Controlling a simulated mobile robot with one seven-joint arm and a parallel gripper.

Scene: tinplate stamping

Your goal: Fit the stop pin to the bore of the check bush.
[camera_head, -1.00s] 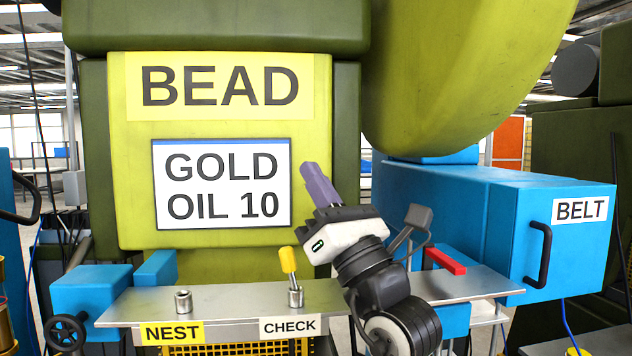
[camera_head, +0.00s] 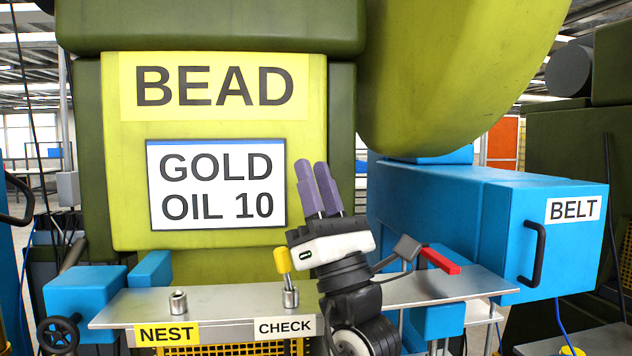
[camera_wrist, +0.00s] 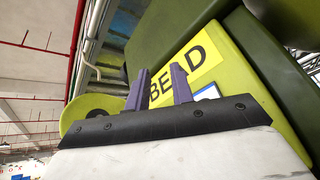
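The stop pin, with a yellow grip (camera_head: 282,260) and a thin metal shank, stands tilted to the left at the check bush (camera_head: 290,298). The shank's lower end meets the mouth of this small metal bush; how deep it sits cannot be told. The bush stands on the metal shelf above the CHECK label. My gripper (camera_head: 312,168) is up to the right of the pin, its purple fingers pointing upward and away from it. In the wrist view the fingers (camera_wrist: 159,72) are apart with nothing between them. The pin and bush are not in the wrist view.
The metal shelf (camera_head: 232,298) also carries a second bush (camera_head: 178,301) above the NEST label. A red handle (camera_head: 440,261) is right of my gripper. The blue BELT box (camera_head: 460,215) and green press (camera_head: 220,125) stand behind.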

